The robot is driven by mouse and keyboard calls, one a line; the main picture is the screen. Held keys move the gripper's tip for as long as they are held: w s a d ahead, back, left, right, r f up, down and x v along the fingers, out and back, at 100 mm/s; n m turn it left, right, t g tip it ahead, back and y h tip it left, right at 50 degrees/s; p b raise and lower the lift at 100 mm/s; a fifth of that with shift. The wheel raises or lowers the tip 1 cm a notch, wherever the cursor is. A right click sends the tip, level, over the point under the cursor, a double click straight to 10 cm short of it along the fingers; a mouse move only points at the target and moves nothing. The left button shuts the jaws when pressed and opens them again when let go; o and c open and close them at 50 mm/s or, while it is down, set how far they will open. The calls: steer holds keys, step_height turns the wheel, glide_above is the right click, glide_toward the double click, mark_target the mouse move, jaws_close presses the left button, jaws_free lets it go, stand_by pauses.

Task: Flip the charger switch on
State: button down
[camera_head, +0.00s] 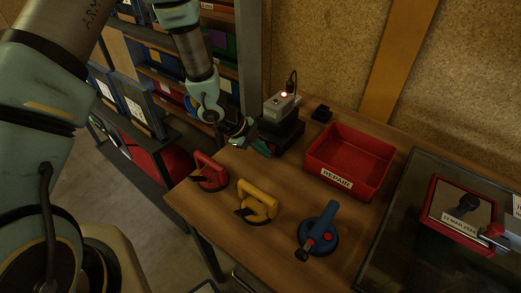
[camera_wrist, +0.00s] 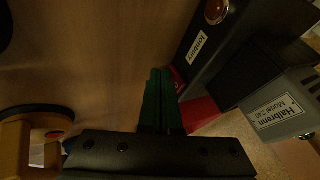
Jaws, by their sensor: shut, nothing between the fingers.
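The charger stands at the back of the wooden table as a grey box (camera_head: 281,106) on a black base (camera_head: 281,133), with a small red light lit on top. In the wrist view the grey box (camera_wrist: 278,108) is at right, and the black body (camera_wrist: 222,48) has a label and a round amber part. My gripper (camera_head: 263,148) is at the charger's front left, low near the table. In the wrist view its green fingers (camera_wrist: 160,80) are together and empty, beside a red piece (camera_wrist: 199,113) by the black body. I cannot tell whether they touch. The switch's position is unclear.
A red suction cup (camera_head: 211,171), a yellow one (camera_head: 258,203) and a blue one (camera_head: 319,232) stand along the table front. A red labelled tray (camera_head: 351,159) is right of the charger. A small black block (camera_head: 321,113) lies behind. Shelves with bins are at left.

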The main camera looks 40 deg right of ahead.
steer(key=shift+f+b, duration=0.1)
steer(key=shift+b, duration=0.25)
steer(key=shift+d+f+b, duration=0.1)
steer(key=shift+f+b, duration=0.15)
steer(key=shift+b, duration=0.75)
steer(key=shift+r+p, duration=0.35)
steer(key=shift+p, duration=0.1)
steer(key=shift+r, duration=0.1)
steer(key=shift+r+p, duration=0.7)
